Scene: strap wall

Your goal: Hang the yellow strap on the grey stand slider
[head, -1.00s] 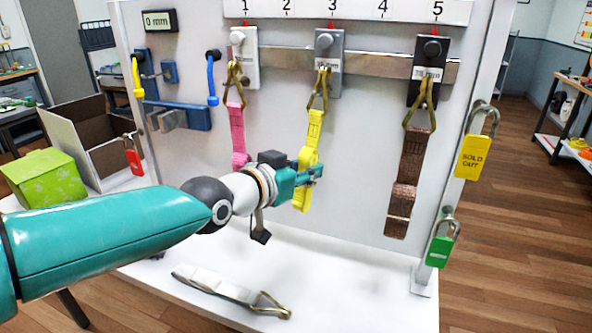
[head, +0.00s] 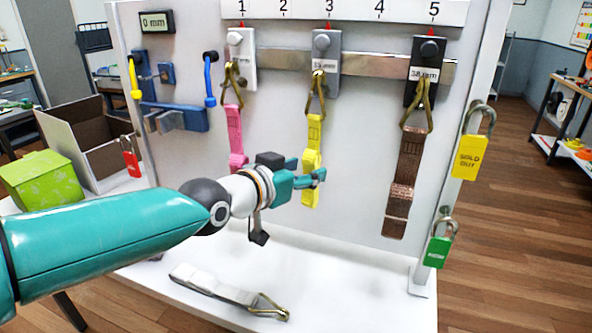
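The yellow strap (head: 312,158) hangs by its brass hook (head: 316,95) from the grey stand slider (head: 326,52), under number 3 on the white board. Its webbing hangs nearly straight down, with folds near the lower end. My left gripper (head: 318,175) is at the lower part of the strap, and its fingers look spread apart. A finger crosses in front of the webbing and hides a small part of it. I cannot tell whether they touch. My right gripper is not in view.
A pink strap (head: 235,130) hangs on the white slider to the left and a brown strap (head: 408,170) on the black slider to the right. A white strap (head: 215,286) lies on the table. Padlocks hang at the board's right edge.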

